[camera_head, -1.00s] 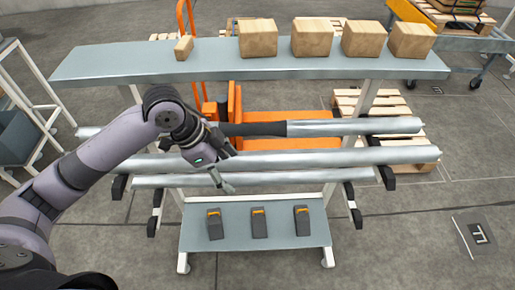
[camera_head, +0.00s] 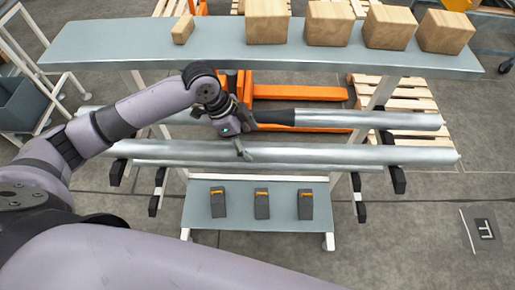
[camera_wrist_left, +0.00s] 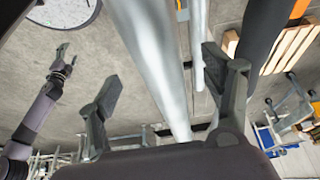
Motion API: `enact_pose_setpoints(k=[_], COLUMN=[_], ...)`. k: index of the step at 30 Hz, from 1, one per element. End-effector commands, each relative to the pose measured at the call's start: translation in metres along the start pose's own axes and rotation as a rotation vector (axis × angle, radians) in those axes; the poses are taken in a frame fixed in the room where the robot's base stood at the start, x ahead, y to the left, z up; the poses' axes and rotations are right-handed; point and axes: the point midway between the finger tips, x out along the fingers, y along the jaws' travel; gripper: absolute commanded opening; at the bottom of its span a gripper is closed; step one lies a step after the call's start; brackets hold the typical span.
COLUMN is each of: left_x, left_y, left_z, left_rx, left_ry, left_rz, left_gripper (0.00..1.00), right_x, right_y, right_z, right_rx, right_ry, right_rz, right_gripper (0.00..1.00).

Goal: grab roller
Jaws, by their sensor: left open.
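Long silver rollers lie across a rack. The rear roller (camera_head: 365,119) has a dark section toward its left, and a front roller (camera_head: 335,154) lies nearer to me. My left gripper (camera_head: 246,136) is open at the rollers, left of their middle. In the left wrist view, a silver roller (camera_wrist_left: 152,55) runs lengthwise between the spread fingers of that gripper (camera_wrist_left: 165,97). I cannot tell whether the fingers touch it. My other gripper (camera_wrist_left: 62,62) shows small at the left of the wrist view, away from the rollers; its jaws are unclear.
A grey shelf (camera_head: 120,48) with several wooden boxes (camera_head: 328,24) stands behind the rollers. A low grey shelf (camera_head: 285,221) with three dark blocks stands in front. Dark-tipped supports (camera_head: 398,179) stick out below the rollers. Wooden pallets (camera_head: 400,98) lie at back right.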

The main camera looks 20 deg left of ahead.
Motion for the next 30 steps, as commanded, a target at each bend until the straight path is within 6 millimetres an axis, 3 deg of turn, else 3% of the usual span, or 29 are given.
enact_pose_setpoints(k=[1,5,16,24,30], left_x=[0.004,0.011,0.058,0.061,0.061], left_y=[0.0,0.001,0.002,0.001,0.001], left_z=[0.0,-0.001,-0.001,0.0,0.0], left_rx=[0.0,0.001,0.0,0.001,0.001], left_ry=[-0.001,0.0,0.0,-0.001,-0.001], left_rz=[0.001,0.001,0.001,-0.001,-0.001], left_gripper=[0.73,0.73,0.73,0.73,0.6], right_x=[-0.002,-0.003,-0.019,-0.018,-0.018], right_y=[0.002,0.004,0.0,0.0,0.001], right_z=[-0.013,-0.028,-0.006,-0.004,-0.01], right_rx=[0.0,0.0,0.0,0.0,0.0], right_ry=[0.02,0.044,0.008,0.004,0.013], right_rz=[0.002,0.004,0.0,0.0,0.001], right_gripper=[0.61,0.61,0.61,0.61,0.61])
